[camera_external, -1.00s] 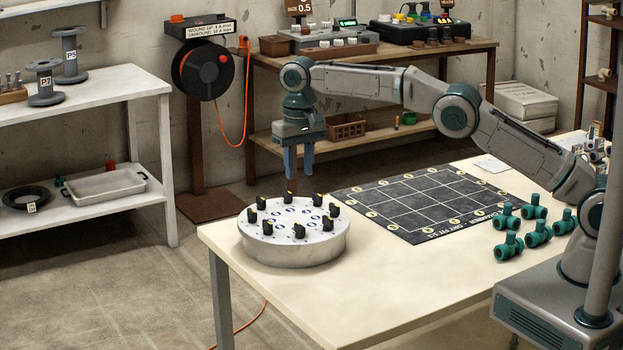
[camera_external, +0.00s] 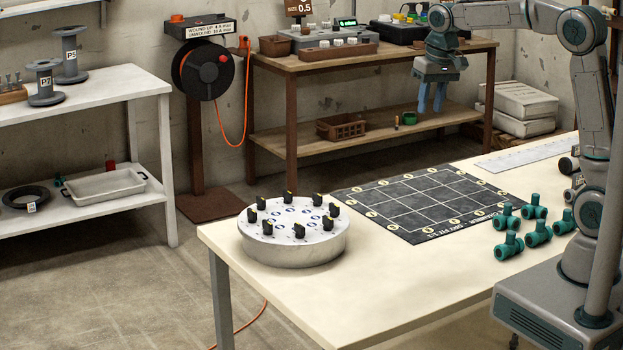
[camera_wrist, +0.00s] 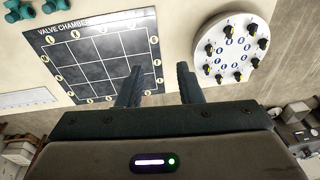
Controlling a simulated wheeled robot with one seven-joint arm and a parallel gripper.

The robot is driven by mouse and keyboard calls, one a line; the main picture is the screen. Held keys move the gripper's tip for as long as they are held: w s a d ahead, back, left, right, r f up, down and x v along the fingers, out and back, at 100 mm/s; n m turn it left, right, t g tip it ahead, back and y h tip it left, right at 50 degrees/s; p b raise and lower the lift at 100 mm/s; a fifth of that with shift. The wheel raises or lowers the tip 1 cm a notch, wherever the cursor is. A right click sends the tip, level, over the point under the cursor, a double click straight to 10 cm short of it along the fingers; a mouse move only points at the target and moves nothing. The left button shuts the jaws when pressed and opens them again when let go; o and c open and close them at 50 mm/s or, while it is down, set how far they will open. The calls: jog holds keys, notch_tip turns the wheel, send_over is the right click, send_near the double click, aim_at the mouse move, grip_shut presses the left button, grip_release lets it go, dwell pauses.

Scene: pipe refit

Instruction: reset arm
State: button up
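My gripper (camera_external: 431,98) is raised high above the far side of the table, beyond the dark grid mat, with its fingers pointing down. In the wrist view my gripper (camera_wrist: 158,88) shows its two fingers apart with nothing between them. The dark grid mat (camera_external: 426,203) lies flat and bare on the table and also shows in the wrist view (camera_wrist: 96,62). The round white turntable (camera_external: 293,250) with several black knobs (camera_external: 300,231) stands at the table's left end, well away from my gripper.
Several green pipe fittings (camera_external: 537,233) stand on the table (camera_external: 370,290) right of the mat. A flat pale ruler-like strip (camera_external: 525,155) lies at the back right. A wooden shelf bench (camera_external: 370,62) stands behind. The table's front is clear.

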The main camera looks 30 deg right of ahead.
jog(key=s+d+f, duration=0.2)
jog(key=s+d, duration=0.2)
jog(key=s, duration=0.3)
jog(key=s+d+f+t, duration=0.1)
jog(key=s+d+f, duration=0.2)
jog(key=s, duration=0.5)
jog(key=s+d+f, duration=0.3)
jog(key=s+d, duration=0.2)
jog(key=s, duration=0.2)
jog(key=shift+s+d+n+t+h, duration=0.25)
jog(key=shift+d+n+t+h, duration=0.05)
jog(key=shift+d+h, duration=0.1)
dwell(1.1)
